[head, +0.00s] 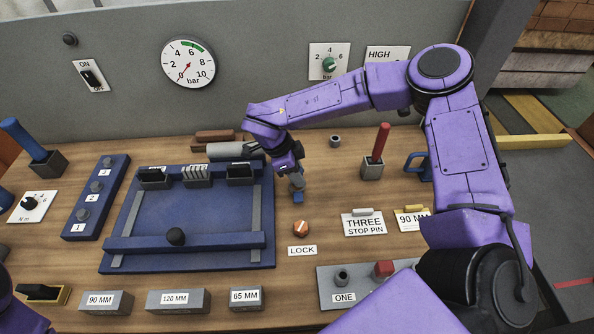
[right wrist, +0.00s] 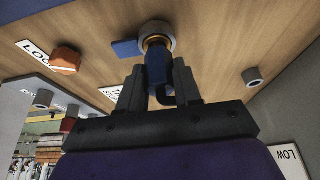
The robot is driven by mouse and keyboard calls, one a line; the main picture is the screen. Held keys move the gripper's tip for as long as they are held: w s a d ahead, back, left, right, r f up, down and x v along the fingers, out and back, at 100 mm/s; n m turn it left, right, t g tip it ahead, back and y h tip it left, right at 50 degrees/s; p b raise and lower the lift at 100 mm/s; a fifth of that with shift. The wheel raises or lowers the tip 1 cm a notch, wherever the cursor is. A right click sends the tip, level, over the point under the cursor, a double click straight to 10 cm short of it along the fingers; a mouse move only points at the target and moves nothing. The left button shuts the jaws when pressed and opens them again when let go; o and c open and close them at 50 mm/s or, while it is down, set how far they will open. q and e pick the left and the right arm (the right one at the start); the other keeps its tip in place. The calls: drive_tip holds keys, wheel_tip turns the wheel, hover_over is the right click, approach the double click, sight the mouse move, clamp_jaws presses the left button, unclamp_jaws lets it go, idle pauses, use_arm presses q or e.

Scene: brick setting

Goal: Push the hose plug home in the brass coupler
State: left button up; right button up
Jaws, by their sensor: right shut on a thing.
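My right gripper (head: 292,168) comes down from the purple arm to the bench, right of the blue fixture. In the right wrist view the gripper (right wrist: 160,80) is shut on the blue hose plug (right wrist: 156,68). The plug's far end meets the coupler (right wrist: 157,32), a grey round body with a brass ring inside. The plug looks lined up with the coupler's mouth; how deep it sits is hidden. A blue tab (right wrist: 125,48) sticks out beside the coupler, and it also shows in the head view (head: 298,198). My left gripper is out of view.
A blue fixture (head: 265,256) with small bins stands left of the gripper. An orange knob (head: 301,229) above the LOCK label (head: 302,251) sits in front. A holder with a red handle (head: 380,142) stands to the right. The gauge (head: 188,62) needle points near 0.

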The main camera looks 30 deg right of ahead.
drive_tip(key=shift+f, duration=0.45)
drive_tip(key=o, duration=1.5)
wheel_tip(320, 180, up, 6)
drive_tip(key=p, duration=0.5)
drive_tip(key=shift+r+p, duration=0.1)
drive_tip(key=shift+p, duration=0.2)
